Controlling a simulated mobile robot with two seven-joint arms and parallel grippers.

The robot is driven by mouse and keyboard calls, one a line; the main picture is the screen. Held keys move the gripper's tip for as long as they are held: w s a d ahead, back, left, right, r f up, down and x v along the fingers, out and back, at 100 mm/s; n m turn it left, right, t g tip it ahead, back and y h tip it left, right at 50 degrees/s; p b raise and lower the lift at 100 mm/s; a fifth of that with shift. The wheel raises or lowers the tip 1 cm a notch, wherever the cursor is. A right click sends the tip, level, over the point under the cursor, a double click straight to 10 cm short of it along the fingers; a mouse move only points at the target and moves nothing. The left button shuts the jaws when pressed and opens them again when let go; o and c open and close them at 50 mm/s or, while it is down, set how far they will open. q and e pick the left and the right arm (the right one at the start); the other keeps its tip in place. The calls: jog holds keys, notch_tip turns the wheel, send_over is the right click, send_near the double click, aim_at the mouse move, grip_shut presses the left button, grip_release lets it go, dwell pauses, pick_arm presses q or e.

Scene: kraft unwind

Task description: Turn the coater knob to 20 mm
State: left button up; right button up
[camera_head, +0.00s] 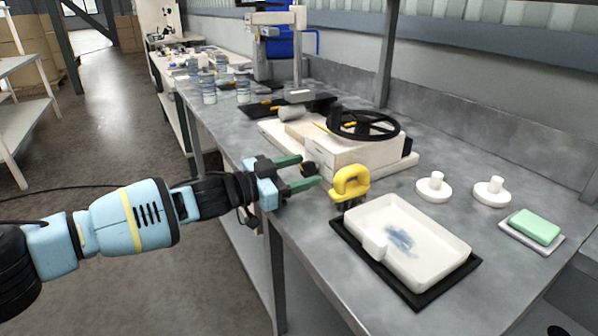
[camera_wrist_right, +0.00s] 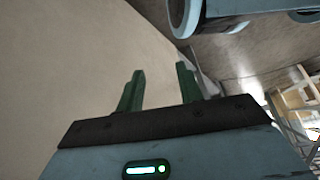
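The coater (camera_head: 345,150) is a cream-white machine with a black handwheel (camera_head: 363,124) on top, standing on the grey bench. A small black knob (camera_head: 307,170) shows at its near left side. My left gripper (camera_head: 311,168) reaches in from the left with its green fingers apart. The knob appears between the fingertips; I cannot tell whether they touch it. No scale or reading is legible. My right gripper (camera_wrist_right: 160,76) shows in the right wrist view with its green fingers apart and nothing between them.
A yellow clamp-like piece (camera_head: 351,182) stands close right of my left gripper. A white tray (camera_head: 445,262) lies on a black mat in front. Two white round-based pieces (camera_head: 434,188) and a green block (camera_head: 535,227) are at right. Glass jars (camera_head: 208,88) stand farther back.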

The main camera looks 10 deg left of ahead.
pick_arm(q)
jog(key=c, duration=0.9)
jog(key=shift+d+r+m+p, duration=0.1)
jog(key=shift+r+m+p, duration=0.1)
jog(key=shift+m+p, duration=0.8)
jog(key=shift+p, duration=0.15)
jog(key=shift+f+m, duration=0.1)
jog(key=shift+m, duration=0.3)
jog(key=shift+f, duration=0.1)
jog(key=o, duration=1)
